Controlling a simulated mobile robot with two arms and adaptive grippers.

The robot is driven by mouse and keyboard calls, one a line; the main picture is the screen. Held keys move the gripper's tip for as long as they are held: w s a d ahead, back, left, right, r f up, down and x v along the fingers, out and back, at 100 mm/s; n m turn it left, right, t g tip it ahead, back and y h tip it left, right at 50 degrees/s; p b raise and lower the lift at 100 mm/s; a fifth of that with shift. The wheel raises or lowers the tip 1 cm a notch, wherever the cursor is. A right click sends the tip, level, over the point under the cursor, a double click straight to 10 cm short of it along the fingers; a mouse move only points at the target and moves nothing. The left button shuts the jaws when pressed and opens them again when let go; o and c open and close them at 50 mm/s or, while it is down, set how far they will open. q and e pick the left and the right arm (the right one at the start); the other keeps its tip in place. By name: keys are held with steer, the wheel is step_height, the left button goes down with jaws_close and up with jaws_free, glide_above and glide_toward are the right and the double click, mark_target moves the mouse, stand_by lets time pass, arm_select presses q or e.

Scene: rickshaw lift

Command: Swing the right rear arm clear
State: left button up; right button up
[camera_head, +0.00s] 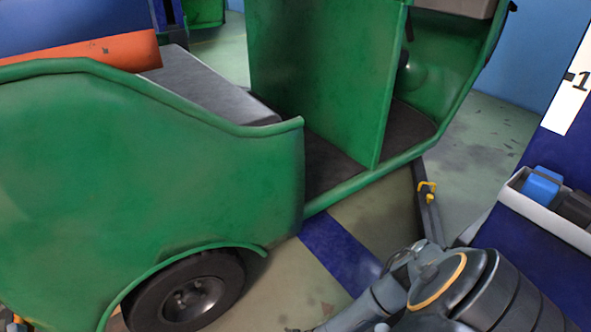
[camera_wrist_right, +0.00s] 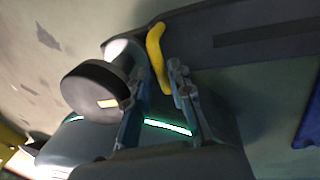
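The right rear lift arm (camera_head: 429,215) is a dark bar on the floor, running from beside the blue column to under the green rickshaw's edge. Its yellow handle (camera_head: 427,186) stands up from it. In the right wrist view the dark arm (camera_wrist_right: 240,35) crosses the top, and the yellow handle (camera_wrist_right: 158,55) hangs between the fingers of my right gripper (camera_wrist_right: 160,80). The fingers are apart, with gaps beside the handle. A round black disc (camera_wrist_right: 92,88), maybe the arm's pad, sits left of them. My left gripper is not in view.
The green rickshaw (camera_head: 150,160) with its black rear wheel (camera_head: 185,292) fills the left and middle. The blue lift column (camera_head: 545,240) with a white tray (camera_head: 540,208) stands at right. A blue strip (camera_head: 340,255) crosses the floor. Open floor (camera_head: 485,140) lies behind the arm.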

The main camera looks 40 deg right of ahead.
steer(key=shift+d, duration=0.1)
steer(key=shift+d+r, duration=0.15)
steer(key=shift+r, duration=0.5)
step_height(320, 180, up, 10)
steer(key=d, duration=0.2)
steer(key=shift+s+r, duration=0.25)
